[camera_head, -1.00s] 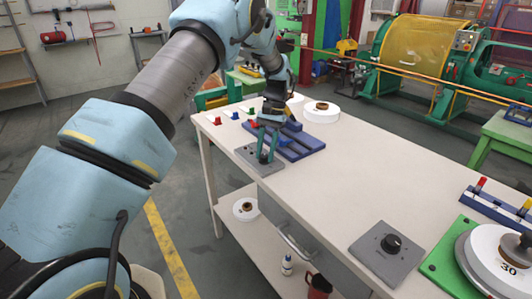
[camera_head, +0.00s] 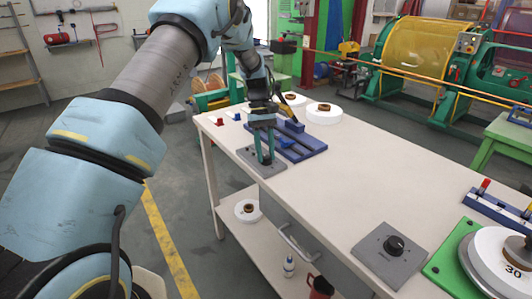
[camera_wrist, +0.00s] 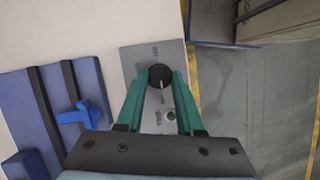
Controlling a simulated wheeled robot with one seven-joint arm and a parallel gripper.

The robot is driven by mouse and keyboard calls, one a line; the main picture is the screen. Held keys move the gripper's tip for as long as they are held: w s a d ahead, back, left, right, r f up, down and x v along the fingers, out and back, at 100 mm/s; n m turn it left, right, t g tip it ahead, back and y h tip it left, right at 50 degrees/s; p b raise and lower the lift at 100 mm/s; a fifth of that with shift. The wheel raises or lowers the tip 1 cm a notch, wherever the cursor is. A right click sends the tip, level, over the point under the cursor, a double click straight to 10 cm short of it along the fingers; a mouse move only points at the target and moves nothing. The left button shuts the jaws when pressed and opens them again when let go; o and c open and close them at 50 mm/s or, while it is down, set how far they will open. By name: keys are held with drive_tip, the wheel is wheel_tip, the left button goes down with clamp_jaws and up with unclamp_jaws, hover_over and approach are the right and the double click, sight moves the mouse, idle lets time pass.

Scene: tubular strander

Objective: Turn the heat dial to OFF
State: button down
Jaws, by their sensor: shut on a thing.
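A grey dial plate (camera_wrist: 138,62) with a black round knob (camera_wrist: 160,76) lies on the bench under my gripper in the wrist view. A pale pointer line on the knob points toward the bottom of the picture. The plate's small markings are too blurred to read.
A second grey plate (camera_head: 372,256) with a black knob (camera_head: 394,244) sits nearer on the bench. A blue rack (camera_head: 307,150) lies right beside the gripper. White reels (camera_head: 323,116) stand behind. The bench (camera_head: 345,190) is clear in the middle.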

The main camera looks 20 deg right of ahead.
drive_tip(key=shift+n, duration=0.3)
idle(0.4)
drive_tip(key=c, duration=0.5)
unclamp_jaws()
drive_tip(key=shift+c, duration=0.2)
drive_tip(key=b+v, duration=0.2)
drive_tip(key=v, duration=0.8)
drive_tip(key=shift+r+b, duration=0.35)
drive_tip(key=shift+w+a, duration=0.1)
